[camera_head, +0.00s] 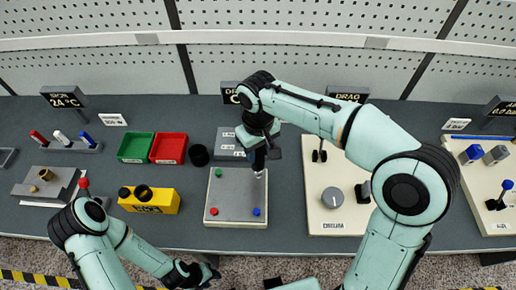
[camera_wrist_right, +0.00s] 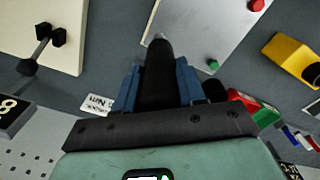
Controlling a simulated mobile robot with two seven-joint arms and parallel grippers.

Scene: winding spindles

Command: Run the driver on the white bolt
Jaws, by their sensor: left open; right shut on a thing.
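A light grey plate (camera_head: 236,190) lies on the bench with a red bolt (camera_head: 214,211), a blue bolt (camera_head: 256,211) and a green bolt (camera_head: 218,172) near its corners. My right gripper (camera_head: 262,158) is shut on a dark driver (camera_wrist_right: 158,72), which points down at the plate's far right corner. A small pale spot shows at the driver's tip there; I cannot tell whether it is the white bolt or the metal tip. In the right wrist view the tip overlaps the plate's corner, and contact is unclear. My left gripper (camera_head: 200,274) is open and empty at the bench's front edge.
A green bin (camera_head: 135,147), a red bin (camera_head: 169,148), a dark cup (camera_head: 199,155) and a yellow block (camera_head: 150,201) stand left of the plate. A cream panel with a grey dial (camera_head: 332,197) is to the right. A rack (camera_head: 75,147) holds red, white and blue handles.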

